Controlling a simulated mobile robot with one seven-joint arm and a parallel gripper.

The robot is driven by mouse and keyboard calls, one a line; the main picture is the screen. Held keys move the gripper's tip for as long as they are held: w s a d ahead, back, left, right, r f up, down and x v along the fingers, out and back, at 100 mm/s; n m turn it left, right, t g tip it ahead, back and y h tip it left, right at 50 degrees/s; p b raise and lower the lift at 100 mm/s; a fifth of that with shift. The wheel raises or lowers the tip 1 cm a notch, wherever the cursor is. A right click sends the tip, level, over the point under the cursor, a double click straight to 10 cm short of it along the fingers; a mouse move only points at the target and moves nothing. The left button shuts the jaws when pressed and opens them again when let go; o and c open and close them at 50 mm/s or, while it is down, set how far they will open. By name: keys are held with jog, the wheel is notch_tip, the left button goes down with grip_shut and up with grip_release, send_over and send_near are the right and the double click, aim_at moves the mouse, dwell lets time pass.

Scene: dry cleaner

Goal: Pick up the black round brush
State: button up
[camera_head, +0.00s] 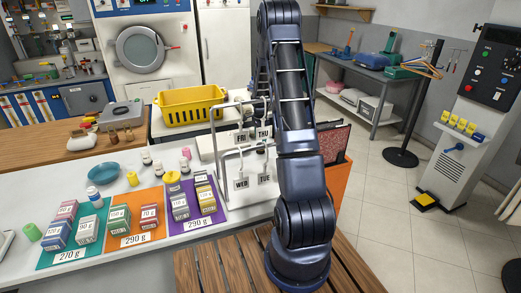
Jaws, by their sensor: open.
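I cannot make out a black round brush anywhere in the camera_head view; it may be hidden or too small to tell. My dark arm rises from the wooden slatted deck in front and runs up the middle of the picture to the top edge.
Coloured mats with small boxes and weight labels, a teal bowl (103,173) and small bottles fill the counter. A yellow basket (190,106) stands behind. A wire rack with day tags (241,183) is close left of my arm. Tiled floor (385,215) at right is largely clear.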

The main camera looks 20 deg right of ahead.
aim_at(260, 144)
jog(key=f, duration=0.5)
jog(key=shift+s+a, duration=0.15)
jog(key=shift+s, duration=0.25)
jog(key=c, duration=1.1)
